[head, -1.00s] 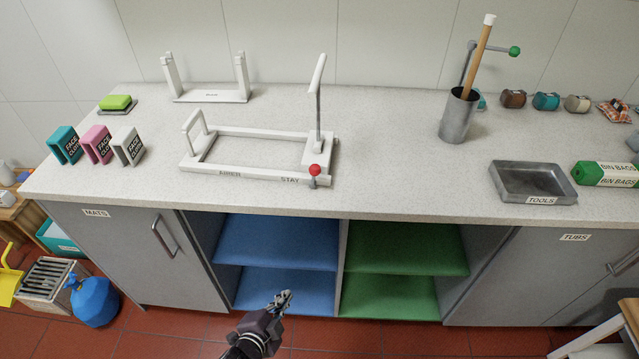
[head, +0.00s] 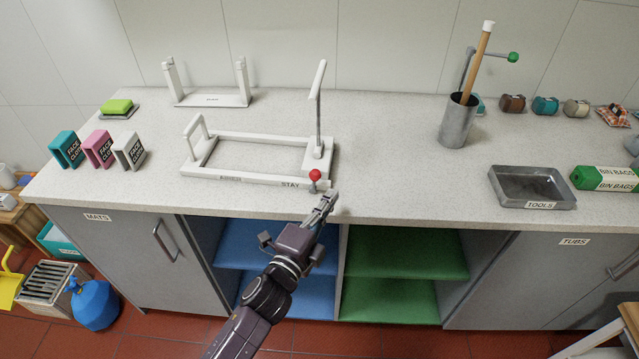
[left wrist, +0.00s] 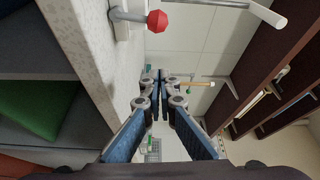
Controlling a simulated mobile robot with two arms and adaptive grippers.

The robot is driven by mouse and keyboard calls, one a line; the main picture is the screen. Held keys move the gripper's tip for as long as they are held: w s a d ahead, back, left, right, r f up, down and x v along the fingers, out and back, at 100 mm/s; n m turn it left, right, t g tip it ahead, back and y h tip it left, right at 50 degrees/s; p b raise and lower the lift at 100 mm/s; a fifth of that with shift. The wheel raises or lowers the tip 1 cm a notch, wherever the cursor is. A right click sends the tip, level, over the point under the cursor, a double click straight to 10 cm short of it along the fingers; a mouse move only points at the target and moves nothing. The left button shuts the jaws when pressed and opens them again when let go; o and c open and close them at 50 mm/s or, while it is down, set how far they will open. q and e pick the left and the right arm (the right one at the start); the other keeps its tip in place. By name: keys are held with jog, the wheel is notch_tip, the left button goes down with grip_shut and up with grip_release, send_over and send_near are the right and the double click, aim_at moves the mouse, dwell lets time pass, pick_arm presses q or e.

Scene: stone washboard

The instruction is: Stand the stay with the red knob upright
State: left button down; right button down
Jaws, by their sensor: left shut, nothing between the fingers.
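The stay with the red knob (head: 315,175) is a short grey stem at the front right corner of a white frame (head: 225,175), beside the word STAY. In the left wrist view the red knob (left wrist: 158,21) is at the top, on its stem; how far it tilts I cannot tell. My left gripper (head: 328,200) is shut and empty. Its tips are just in front of the knob and slightly right, apparently at the counter's front edge and not touching it. The shut fingers (left wrist: 160,80) point toward the wall in the left wrist view. My right gripper is not in view.
A tall post with a white bar (head: 319,80) rises behind the knob. A green knob (head: 513,57) on a bent rod stands behind the grey cup (head: 458,122). A tools tray (head: 533,185) lies right. The counter between frame and tray is clear.

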aim_at(314, 182)
pick_arm(q)
jog(key=shift+x, duration=0.95)
jog(key=shift+w+a+p, duration=0.55)
jog(key=shift+w+a, duration=0.25)
jog(key=shift+a, duration=0.15)
jog(key=shift+w+a+f, duration=0.2)
jog(key=shift+w+a, duration=0.15)
jog(key=shift+a, duration=0.35)
jog(key=shift+d, duration=0.1)
